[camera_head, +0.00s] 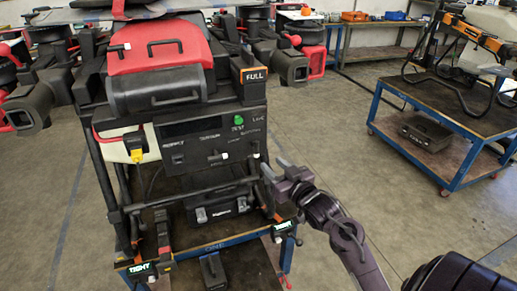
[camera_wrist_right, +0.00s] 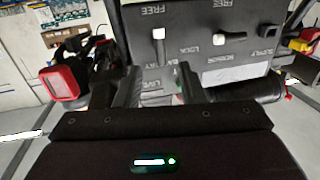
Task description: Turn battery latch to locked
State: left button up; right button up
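The dark control panel (camera_head: 208,146) is on the front of the drone. The battery latch (camera_head: 256,153) is a small lever with a white tip at the panel's right side. In the right wrist view the latch (camera_wrist_right: 159,40) has its white tip by a label that appears to read FREE, with a BATTERY label at its other end. My right gripper (camera_head: 275,169) is just right of the panel. In the wrist view its fingers (camera_wrist_right: 160,88) are apart with nothing between them; the latch lies beyond the gap, seemingly not touched. My left gripper is not in view.
A second white-tipped lever (camera_head: 219,155) sits left of the latch, also seen in the wrist view (camera_wrist_right: 232,36). A green knob (camera_head: 238,119) is above. Black frame bars (camera_head: 105,185) flank the panel. A blue cart (camera_head: 455,140) stands at right, with clear floor between.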

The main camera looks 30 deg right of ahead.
aim_at(255, 146)
jog(key=w, duration=0.2)
jog(key=w+r+p, duration=0.1)
jog(key=w, duration=0.2)
jog(key=w+p, duration=0.1)
jog(key=w, duration=0.1)
jog(key=shift+w+d+r, duration=0.15)
jog(key=shift+w+r, duration=0.05)
jog(key=shift+w, duration=0.1)
grip_shut()
